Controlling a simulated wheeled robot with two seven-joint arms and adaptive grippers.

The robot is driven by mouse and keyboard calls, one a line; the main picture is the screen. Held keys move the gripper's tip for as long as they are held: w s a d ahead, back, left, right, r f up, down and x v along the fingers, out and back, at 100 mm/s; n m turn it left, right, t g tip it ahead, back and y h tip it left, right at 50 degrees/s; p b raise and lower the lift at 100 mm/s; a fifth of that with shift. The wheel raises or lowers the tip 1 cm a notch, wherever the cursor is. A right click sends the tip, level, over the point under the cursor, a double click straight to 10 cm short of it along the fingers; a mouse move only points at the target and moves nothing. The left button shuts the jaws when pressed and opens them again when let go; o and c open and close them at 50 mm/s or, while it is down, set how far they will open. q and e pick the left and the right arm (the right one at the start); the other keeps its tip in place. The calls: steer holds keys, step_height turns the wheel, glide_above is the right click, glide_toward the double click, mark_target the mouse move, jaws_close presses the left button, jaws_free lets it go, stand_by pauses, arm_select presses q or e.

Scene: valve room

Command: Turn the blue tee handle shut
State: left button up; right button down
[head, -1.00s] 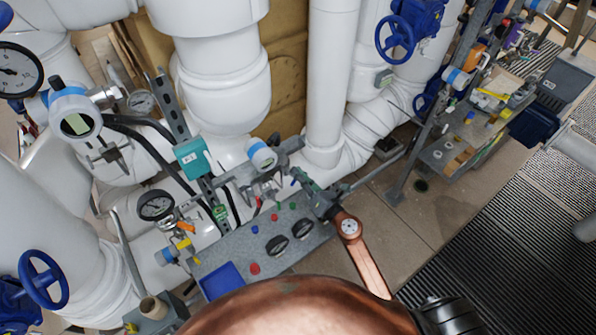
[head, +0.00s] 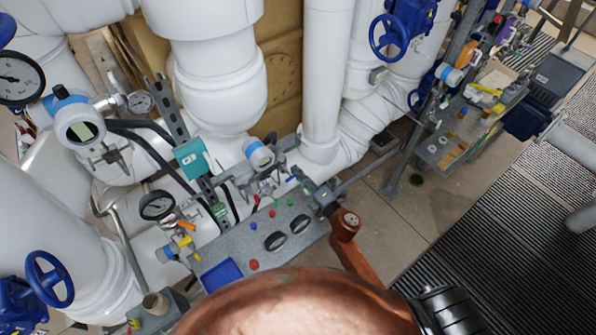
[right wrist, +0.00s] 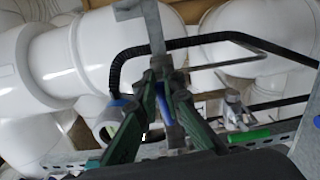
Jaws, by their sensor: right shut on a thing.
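My right gripper (head: 308,184) is at the end of the copper-coloured arm, at the right end of the grey panel. In the right wrist view its green fingers (right wrist: 161,80) close together around a narrow blue piece (right wrist: 168,108), which looks like the blue tee handle. The fingers hide much of it, so its exact angle is hard to tell. In the head view only a small blue tip (head: 291,179) shows beside the fingertips. My left gripper is not in view.
The grey panel (head: 225,253) carries black knobs, buttons and a blue tray (head: 221,275). Left of it are a gauge (head: 156,205) and orange and yellow handles. Large white pipes (head: 210,80) stand behind. A blue handwheel (head: 390,37) is at upper right. Floor right of the arm is clear.

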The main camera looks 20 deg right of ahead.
steer(key=shift+d+f+m, duration=0.1)
steer(key=shift+f+m, duration=0.1)
steer(key=shift+m, duration=0.3)
steer(key=c, duration=2)
jaws_free()
steer(key=shift+c, duration=0.2)
steer(key=shift+s, duration=0.1)
steer(key=v, duration=1.1)
steer(key=shift+s, duration=0.4)
steer(key=shift+d+r, duration=0.1)
